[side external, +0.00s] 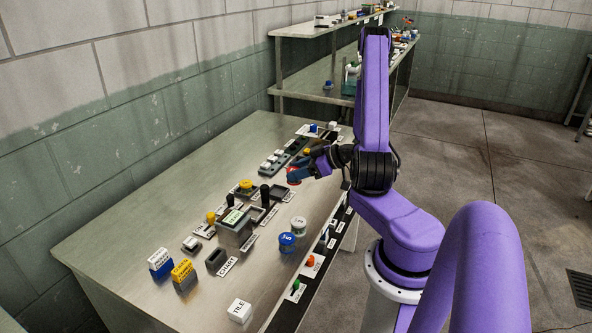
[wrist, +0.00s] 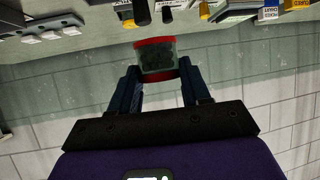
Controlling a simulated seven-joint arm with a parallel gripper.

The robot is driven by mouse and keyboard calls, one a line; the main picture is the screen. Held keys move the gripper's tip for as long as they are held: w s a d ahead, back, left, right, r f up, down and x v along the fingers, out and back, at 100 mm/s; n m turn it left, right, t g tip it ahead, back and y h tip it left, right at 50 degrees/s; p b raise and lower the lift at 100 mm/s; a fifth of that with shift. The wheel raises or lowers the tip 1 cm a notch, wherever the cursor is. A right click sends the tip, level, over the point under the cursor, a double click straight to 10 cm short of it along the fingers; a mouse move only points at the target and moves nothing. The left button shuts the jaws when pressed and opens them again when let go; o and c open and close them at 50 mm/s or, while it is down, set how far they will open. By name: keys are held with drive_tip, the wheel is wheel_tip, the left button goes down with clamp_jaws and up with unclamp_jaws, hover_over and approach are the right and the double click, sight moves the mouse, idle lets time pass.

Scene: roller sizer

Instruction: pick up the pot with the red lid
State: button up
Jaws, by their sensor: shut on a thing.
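The pot with the red lid (wrist: 156,62) is between the two fingers of my gripper (wrist: 159,78) in the wrist view. It has a dark, clear-looking body with red bands at its top and bottom edges. My gripper is shut on it. In the side external view the red of the pot (side external: 293,175) shows at the tip of my gripper (side external: 304,169), over the far part of the metal table. Whether the pot is clear of the table is hard to tell there.
A blue pot (side external: 287,243) and a pale pot (side external: 299,226) stand near the table's front edge. A grey machine (side external: 234,228), a CHART sign (side external: 227,267), a TILE block (side external: 239,311) and boxes (side external: 183,273) stand around. The table's left part (side external: 130,225) is bare.

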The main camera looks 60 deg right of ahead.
drive_tip(key=shift+s+a+r, duration=0.45)
drive_tip(key=shift+s+a, duration=0.2)
drive_tip(key=shift+s, duration=0.1)
